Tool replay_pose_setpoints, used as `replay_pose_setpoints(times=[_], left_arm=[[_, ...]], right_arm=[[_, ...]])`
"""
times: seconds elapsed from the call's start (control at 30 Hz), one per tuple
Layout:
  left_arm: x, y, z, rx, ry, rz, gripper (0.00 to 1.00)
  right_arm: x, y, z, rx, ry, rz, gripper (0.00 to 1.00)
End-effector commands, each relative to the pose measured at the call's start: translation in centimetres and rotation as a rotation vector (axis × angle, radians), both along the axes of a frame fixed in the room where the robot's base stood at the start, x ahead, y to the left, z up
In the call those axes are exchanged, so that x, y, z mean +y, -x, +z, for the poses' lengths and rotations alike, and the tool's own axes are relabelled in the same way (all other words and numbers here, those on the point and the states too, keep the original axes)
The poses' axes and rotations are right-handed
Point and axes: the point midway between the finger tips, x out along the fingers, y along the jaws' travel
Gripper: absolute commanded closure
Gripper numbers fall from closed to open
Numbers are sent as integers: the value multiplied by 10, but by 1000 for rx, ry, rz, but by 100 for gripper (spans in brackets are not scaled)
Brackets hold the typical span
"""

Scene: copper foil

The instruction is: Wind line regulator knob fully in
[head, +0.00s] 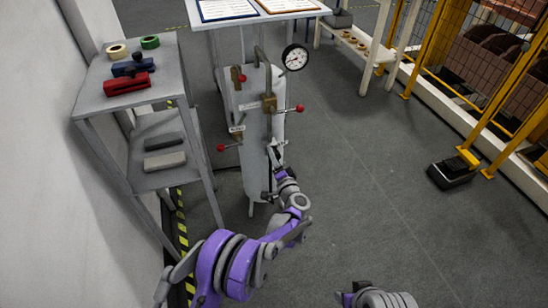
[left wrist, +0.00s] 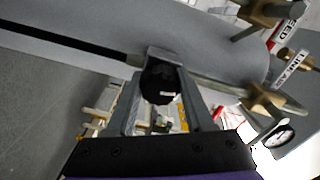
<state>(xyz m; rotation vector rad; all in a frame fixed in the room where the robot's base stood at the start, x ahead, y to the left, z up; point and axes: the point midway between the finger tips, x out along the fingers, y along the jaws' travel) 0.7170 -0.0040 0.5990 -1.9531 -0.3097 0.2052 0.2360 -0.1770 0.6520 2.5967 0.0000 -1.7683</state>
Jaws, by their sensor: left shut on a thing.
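The line regulator knob (left wrist: 161,82) is dark and round with a small pale mark, in the left wrist view. It sits between the two fingers of my left gripper (left wrist: 162,95), which is shut on it. In the head view my left gripper (head: 272,182) is at the front right of the grey upright tank (head: 253,115), and the knob cannot be made out there. The gauge (head: 295,57) with a white dial stands at the tank's top right. My right arm shows only in part at the bottom edge; its gripper's fingers cannot be seen.
Red-knobbed levers (head: 299,108) stick out from the tank's pipework. A table (head: 285,12) with papers is behind. Open floor (head: 370,190) lies to the right, before a yellow fence (head: 425,45).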

Motion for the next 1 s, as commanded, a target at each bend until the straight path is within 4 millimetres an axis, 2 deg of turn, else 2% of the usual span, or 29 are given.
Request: replay_pose_setpoints(times=[0.4, 0.97, 1.0], left_arm=[[0, 0, 0, 60, -182, 0, 100], [-1, 0, 0, 69, -210, -1, 100], [-1, 0, 0, 69, -210, -1, 42]], right_arm=[[0, 0, 0, 0, 0, 0, 50], [0, 0, 0, 0, 0, 0, 50], [0, 0, 0, 0, 0, 0, 50]])
